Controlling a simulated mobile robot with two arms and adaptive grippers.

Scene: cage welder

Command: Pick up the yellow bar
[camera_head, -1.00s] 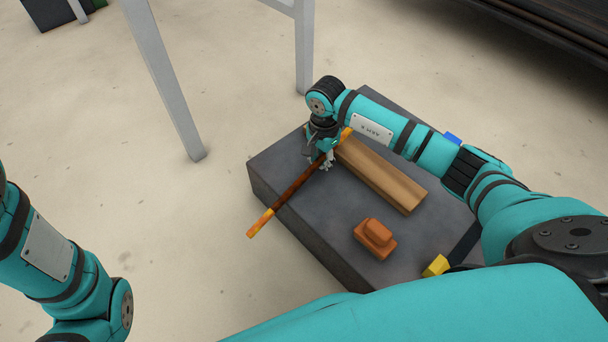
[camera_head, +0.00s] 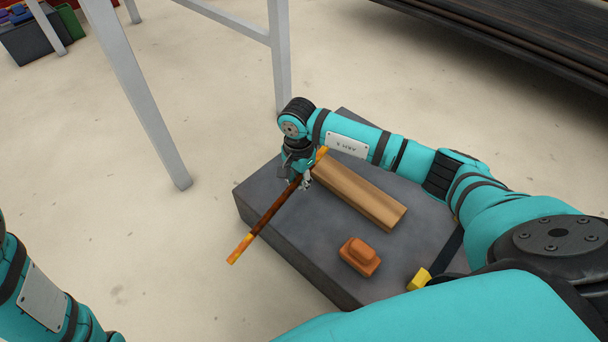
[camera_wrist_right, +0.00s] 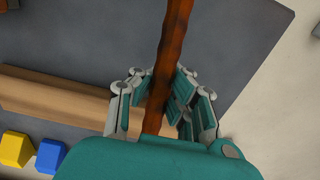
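The bar (camera_head: 265,220) is rusty brown along its middle with yellow-orange ends. It lies slantwise over the left part of the dark grey block (camera_head: 300,248), its near end sticking out past the block's edge. My right gripper (camera_head: 301,181) is around the bar near its far end. In the right wrist view the brown bar (camera_wrist_right: 172,45) runs between the fingers, which close in on both sides of it. I cannot tell whether the bar is clear of the block. My left arm shows at the lower left; its gripper is out of view.
A wooden beam (camera_head: 365,197) lies on the block beside the bar. An orange piece (camera_head: 359,256) and a yellow piece (camera_head: 418,279) sit nearer me. A blue piece (camera_wrist_right: 50,156) shows in the right wrist view. Grey frame legs (camera_head: 140,95) stand behind; the floor at left is clear.

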